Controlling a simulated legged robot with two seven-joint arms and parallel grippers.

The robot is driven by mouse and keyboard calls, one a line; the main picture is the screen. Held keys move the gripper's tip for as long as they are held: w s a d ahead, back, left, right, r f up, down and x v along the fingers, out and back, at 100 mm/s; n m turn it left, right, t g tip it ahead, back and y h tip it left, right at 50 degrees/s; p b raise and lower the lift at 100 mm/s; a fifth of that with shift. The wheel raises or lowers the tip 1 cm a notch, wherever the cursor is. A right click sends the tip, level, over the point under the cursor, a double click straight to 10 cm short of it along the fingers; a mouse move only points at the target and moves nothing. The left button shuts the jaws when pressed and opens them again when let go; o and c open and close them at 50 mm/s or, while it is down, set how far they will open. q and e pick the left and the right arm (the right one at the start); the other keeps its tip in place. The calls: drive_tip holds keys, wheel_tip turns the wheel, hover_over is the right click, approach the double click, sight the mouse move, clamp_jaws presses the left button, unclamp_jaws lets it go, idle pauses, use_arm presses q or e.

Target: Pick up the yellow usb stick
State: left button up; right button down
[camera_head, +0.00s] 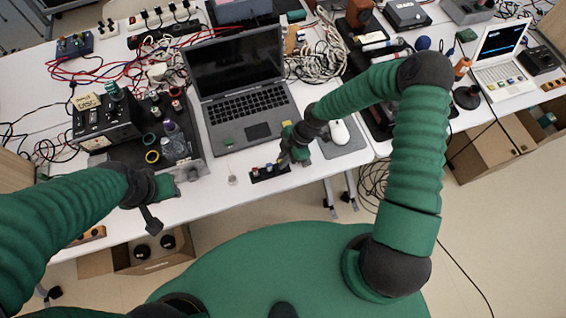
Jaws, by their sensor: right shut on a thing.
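A small black holder (272,174) with several small coloured usb sticks lies near the front edge of the white table, in front of the grey laptop. A red one (255,171) and a blue one (268,168) show in it. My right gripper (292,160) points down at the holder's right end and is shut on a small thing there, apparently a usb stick. Its fingers hide most of this thing, and I cannot make out its colour. My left gripper (160,203) is open and empty, at the table's front edge on the left.
The open grey laptop (246,104) stands behind the holder. A white mouse (340,132) on a grey pad is just right of my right gripper. A black tray of devices (195,165) is on the left. Cables crowd the back; the table's front edge is close.

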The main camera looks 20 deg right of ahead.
drive_tip(key=shift+d+f, duration=0.15)
drive_tip(key=shift+d, duration=0.3)
drive_tip(key=shift+a, duration=0.55)
drive_tip(key=shift+w+r, duration=0.1)
drive_tip(key=shift+r, duration=0.45)
drive_tip(key=r, duration=0.1)
drive_tip(key=s+r, duration=0.1)
drive_tip(key=shift+d+r+b, duration=0.25)
drive_tip(key=shift+r+b, duration=0.05)
use_arm(q)
drive_tip(key=shift+f+b, duration=0.4)
drive_tip(key=shift+f, duration=0.3)
use_arm(e)
drive_tip(key=s+r, duration=0.1)
drive_tip(key=s, duration=1.4)
drive_tip(key=shift+d+r, duration=0.15)
drive_tip(key=shift+r, duration=0.1)
